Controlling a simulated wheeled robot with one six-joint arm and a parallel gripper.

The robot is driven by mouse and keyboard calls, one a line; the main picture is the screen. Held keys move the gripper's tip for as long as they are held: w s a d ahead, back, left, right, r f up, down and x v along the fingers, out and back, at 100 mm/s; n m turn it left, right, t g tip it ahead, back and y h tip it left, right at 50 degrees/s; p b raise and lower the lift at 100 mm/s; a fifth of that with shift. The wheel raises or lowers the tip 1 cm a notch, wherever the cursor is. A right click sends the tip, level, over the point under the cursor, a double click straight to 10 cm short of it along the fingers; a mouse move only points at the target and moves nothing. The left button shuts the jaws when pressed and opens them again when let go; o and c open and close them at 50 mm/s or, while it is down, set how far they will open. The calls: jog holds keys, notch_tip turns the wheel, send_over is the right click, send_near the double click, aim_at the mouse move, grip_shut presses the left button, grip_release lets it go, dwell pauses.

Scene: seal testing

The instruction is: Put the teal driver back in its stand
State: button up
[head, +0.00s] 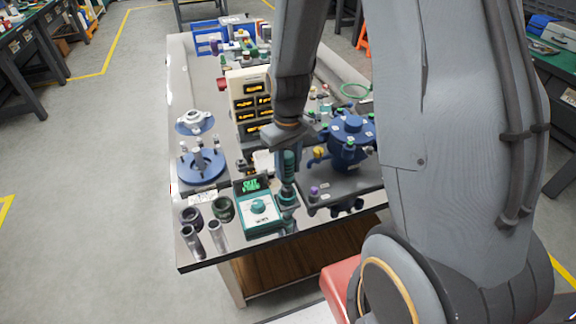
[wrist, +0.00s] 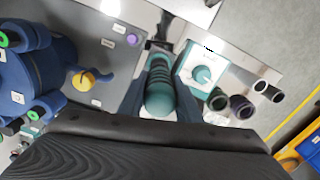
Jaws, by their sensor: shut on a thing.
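The teal driver (head: 288,162) is upright in my gripper (head: 288,178), over the front part of the bench. In the wrist view the ribbed, rounded end of the teal driver (wrist: 160,92) faces the camera, between the two fingers of my gripper (wrist: 159,108). The gripper is shut on it. Its lower end is over or near the bench edge beside a teal control box (head: 259,213). I cannot clearly make out the stand; a dark part (wrist: 158,44) shows just beyond the driver in the wrist view, and I cannot tell whether they touch.
A blue vessel (head: 350,135) with fittings is close on the right. A panel of displays (head: 250,105) and a blue flange (head: 201,166) are behind.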

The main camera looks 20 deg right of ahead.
aim_at(288, 155)
jog(key=shift+f+b, duration=0.35)
jog(key=shift+f, duration=1)
dwell(1.6)
jog(key=o, duration=1.3)
jog(key=shift+c, duration=0.2)
notch_tip(288, 155, up, 9)
jog(key=p, duration=0.7)
